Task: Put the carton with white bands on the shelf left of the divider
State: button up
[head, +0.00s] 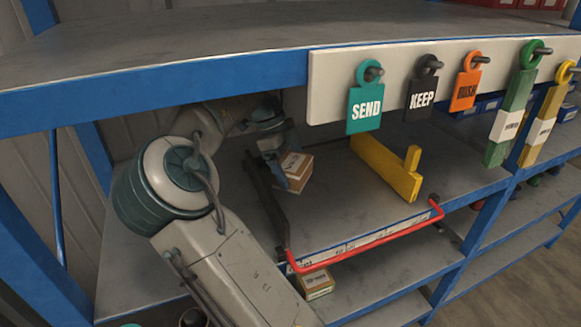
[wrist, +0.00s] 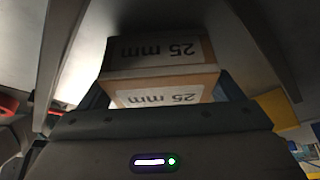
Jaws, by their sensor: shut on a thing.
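The carton with white bands (head: 293,170) is a small brown box with a pale printed band. It is inside the shelf bay, left of the yellow divider (head: 380,168). In the wrist view the carton (wrist: 160,72) shows two faces with white bands reading "25 mm", upside down. My gripper (head: 283,155) is shut on it, with one finger on each side in the wrist view (wrist: 162,92). The carton looks tilted in the head view. I cannot tell whether its underside touches the shelf (head: 330,205).
A red bar (head: 370,242) runs along the shelf's front, with a dark side rail (head: 265,200) at left. Another carton (head: 316,284) sits on the level below. SEND (head: 366,110), KEEP (head: 422,98) and orange (head: 465,92) tags hang from the white board above.

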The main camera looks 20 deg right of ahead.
aim_at(288, 161)
jog(key=shift+f, duration=0.15)
jog(key=shift+f, duration=0.25)
jog(key=o, duration=0.9)
jog(key=shift+w+r, duration=0.1)
jog(key=shift+r, duration=0.4)
jog(key=p+v, duration=0.1)
jog(key=v, duration=0.6)
